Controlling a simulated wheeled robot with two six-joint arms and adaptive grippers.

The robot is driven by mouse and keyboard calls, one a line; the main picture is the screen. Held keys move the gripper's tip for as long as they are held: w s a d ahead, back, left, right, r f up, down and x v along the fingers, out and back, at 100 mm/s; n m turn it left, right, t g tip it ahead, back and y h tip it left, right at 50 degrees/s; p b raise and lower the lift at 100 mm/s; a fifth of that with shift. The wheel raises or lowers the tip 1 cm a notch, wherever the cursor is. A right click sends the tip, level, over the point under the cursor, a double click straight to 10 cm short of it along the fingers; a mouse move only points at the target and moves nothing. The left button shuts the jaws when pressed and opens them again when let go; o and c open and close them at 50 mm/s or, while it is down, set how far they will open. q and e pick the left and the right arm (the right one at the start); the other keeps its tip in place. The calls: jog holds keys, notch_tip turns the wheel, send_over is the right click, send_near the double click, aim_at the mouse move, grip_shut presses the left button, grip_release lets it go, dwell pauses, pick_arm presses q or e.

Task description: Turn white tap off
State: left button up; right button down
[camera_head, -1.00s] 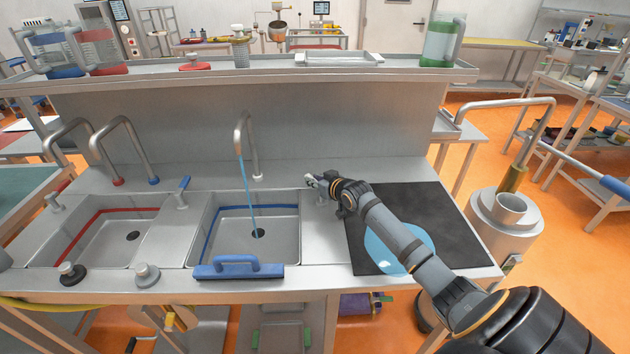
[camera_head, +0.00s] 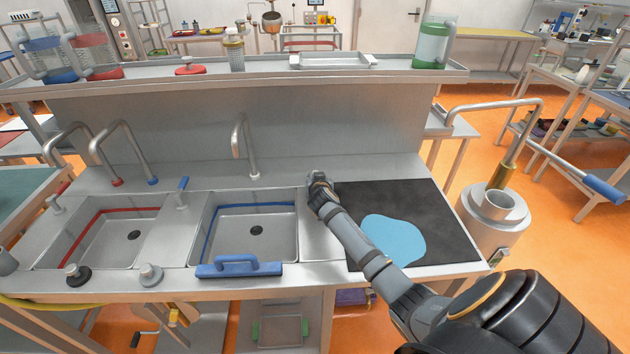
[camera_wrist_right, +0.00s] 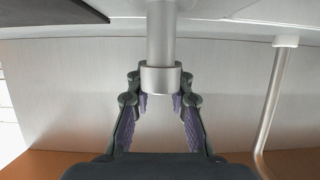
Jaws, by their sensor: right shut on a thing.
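The spout with a white collar (camera_head: 246,150) stands behind the right sink, and no water stream shows below it. Its pipe and white collar also show in the wrist view (camera_wrist_right: 284,60). My right gripper (camera_head: 318,182) is at the counter to the right of that sink, beside the black mat. In the wrist view, my right gripper (camera_wrist_right: 160,100) has its two fingers at the pale metal stem and collar of the white tap (camera_wrist_right: 161,55), shut on it. In the head view my gripper hides this tap. My left gripper is out of view.
A tap with a blue lever (camera_head: 182,190) stands between the two sinks. A blue-handled tool (camera_head: 239,267) lies at the right sink's front rim. A blue patch (camera_head: 392,240) lies on the black mat (camera_head: 440,225). A raised shelf (camera_head: 230,72) runs along the back.

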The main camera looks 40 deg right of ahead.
dwell(0.5)
jog(key=c, duration=1.2)
grip_release()
jog(key=shift+d, duration=0.1)
jog(key=shift+s, duration=0.1)
jog(key=v, duration=1.2)
jog(key=shift+f, duration=0.1)
